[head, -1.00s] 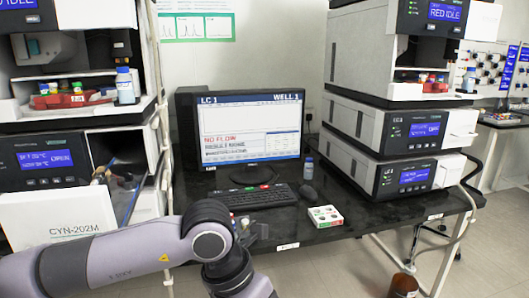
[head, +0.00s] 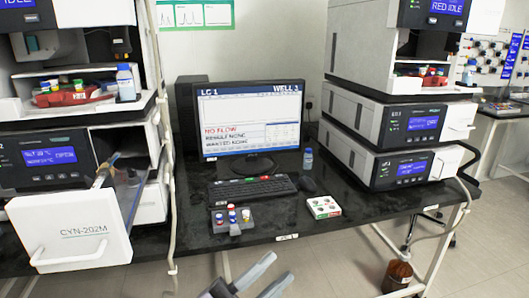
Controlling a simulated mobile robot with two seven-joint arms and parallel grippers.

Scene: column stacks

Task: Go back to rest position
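My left gripper (head: 279,267) shows at the bottom edge of the head view, below the front edge of the black bench (head: 375,205). Its two grey fingers stand apart with nothing between them. It is clear of the bench and touches nothing that I can see. Most of my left arm is out of the picture. My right gripper is not in view.
A small grey rack with coloured-cap vials (head: 232,219) stands near the bench's front edge, beside a white box (head: 323,207). Behind are a keyboard (head: 250,189) and monitor (head: 250,125). An open white drawer front (head: 68,235) juts out left. A brown bottle (head: 398,273) stands low right.

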